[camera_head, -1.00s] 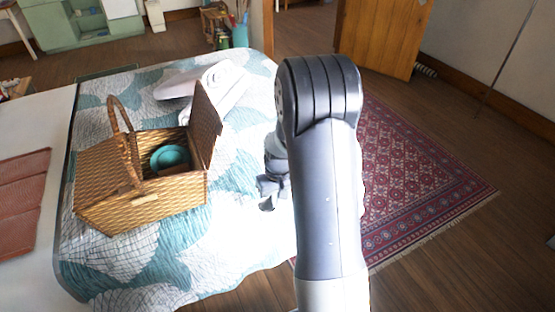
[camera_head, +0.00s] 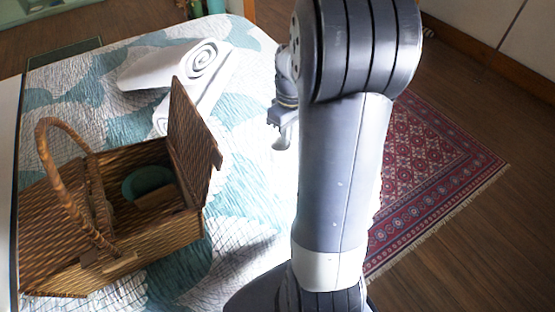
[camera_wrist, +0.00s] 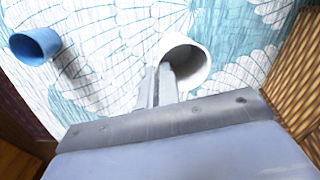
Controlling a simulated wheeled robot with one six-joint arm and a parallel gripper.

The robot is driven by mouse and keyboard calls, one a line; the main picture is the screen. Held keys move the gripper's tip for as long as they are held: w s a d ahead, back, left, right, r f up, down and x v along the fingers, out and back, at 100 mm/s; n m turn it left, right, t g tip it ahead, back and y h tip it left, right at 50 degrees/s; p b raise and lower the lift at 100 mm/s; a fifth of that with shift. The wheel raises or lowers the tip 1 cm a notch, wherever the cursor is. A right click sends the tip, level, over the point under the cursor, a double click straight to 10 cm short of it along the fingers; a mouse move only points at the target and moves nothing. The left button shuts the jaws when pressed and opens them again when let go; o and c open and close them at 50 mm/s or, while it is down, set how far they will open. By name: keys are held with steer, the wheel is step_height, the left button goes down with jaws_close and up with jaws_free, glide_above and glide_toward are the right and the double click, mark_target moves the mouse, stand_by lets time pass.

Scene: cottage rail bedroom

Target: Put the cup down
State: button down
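My gripper (camera_wrist: 160,87) has its two fingers close together at the near rim of a white cup (camera_wrist: 198,65), with the cup wall pinched between them. The cup's open mouth faces the wrist camera. In the head view my gripper (camera_head: 279,117) is over the right part of the bed, with a small pale piece of the cup (camera_head: 286,135) showing below it. My arm hides most of this area. I cannot tell whether the cup touches the bed quilt (camera_head: 245,165).
A blue cup (camera_wrist: 36,46) is on the quilt, left in the wrist view. An open wicker basket (camera_head: 150,235) with a teal dish (camera_head: 147,182) inside stands on the bed's left. Rolled white towels (camera_head: 195,65) lie behind it. A red rug (camera_head: 430,165) covers floor at right.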

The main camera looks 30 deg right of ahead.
step_height(320, 180, down, 8)
steer(key=shift+f+b, duration=0.1)
steer(key=shift+b, duration=0.35)
steer(key=shift+f, duration=0.1)
steer(key=c, duration=1.6)
jaws_free()
steer(key=shift+c, duration=0.2)
step_height(320, 180, up, 12)
steer(key=p, duration=0.1)
steer(key=shift+d+p, duration=0.3)
steer(key=shift+p, duration=0.05)
